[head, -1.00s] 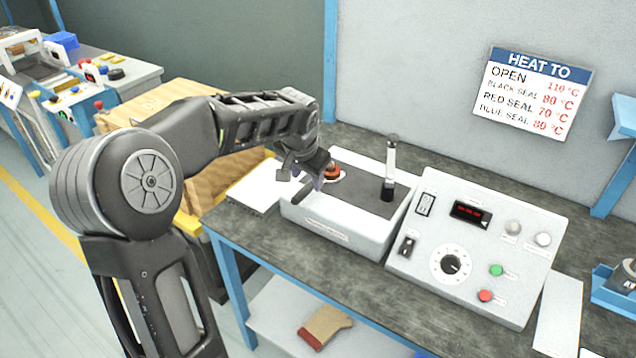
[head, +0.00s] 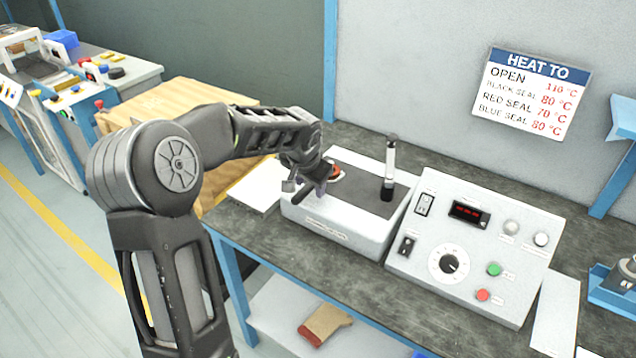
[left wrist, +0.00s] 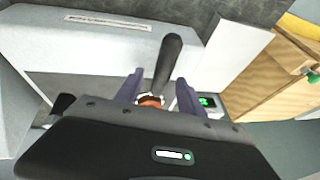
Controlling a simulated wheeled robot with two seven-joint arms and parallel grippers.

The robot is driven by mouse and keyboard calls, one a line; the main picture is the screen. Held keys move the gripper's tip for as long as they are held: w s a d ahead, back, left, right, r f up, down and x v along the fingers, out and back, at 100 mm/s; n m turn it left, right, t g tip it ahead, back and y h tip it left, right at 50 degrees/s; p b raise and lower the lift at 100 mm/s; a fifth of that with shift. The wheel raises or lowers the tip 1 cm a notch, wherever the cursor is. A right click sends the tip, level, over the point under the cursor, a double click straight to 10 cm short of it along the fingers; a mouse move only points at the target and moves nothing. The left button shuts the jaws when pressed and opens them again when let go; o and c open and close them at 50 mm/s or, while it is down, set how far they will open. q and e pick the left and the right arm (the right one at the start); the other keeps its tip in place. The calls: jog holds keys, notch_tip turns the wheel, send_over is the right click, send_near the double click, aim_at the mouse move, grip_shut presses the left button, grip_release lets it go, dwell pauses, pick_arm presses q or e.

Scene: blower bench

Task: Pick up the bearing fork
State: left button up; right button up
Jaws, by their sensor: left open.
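The bearing fork's black handle (left wrist: 170,62) shows in the left wrist view, running up between the two fingers of my left gripper (left wrist: 159,80). The fork's far end is hidden behind the gripper body. An orange-red ringed part (left wrist: 150,100), seemingly the bearing, shows at the handle's base. In the head view the red part (head: 336,173) sits on the white heater box (head: 322,226), partly behind my left gripper (head: 308,186). The left fingers are apart, one on each side of the handle; I cannot tell whether they touch it. My right gripper is out of view.
A glove (head: 325,325) lies on the lower shelf.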

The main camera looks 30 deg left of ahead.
pick_arm(q)
jog(key=shift+c, duration=0.6)
grip_shut()
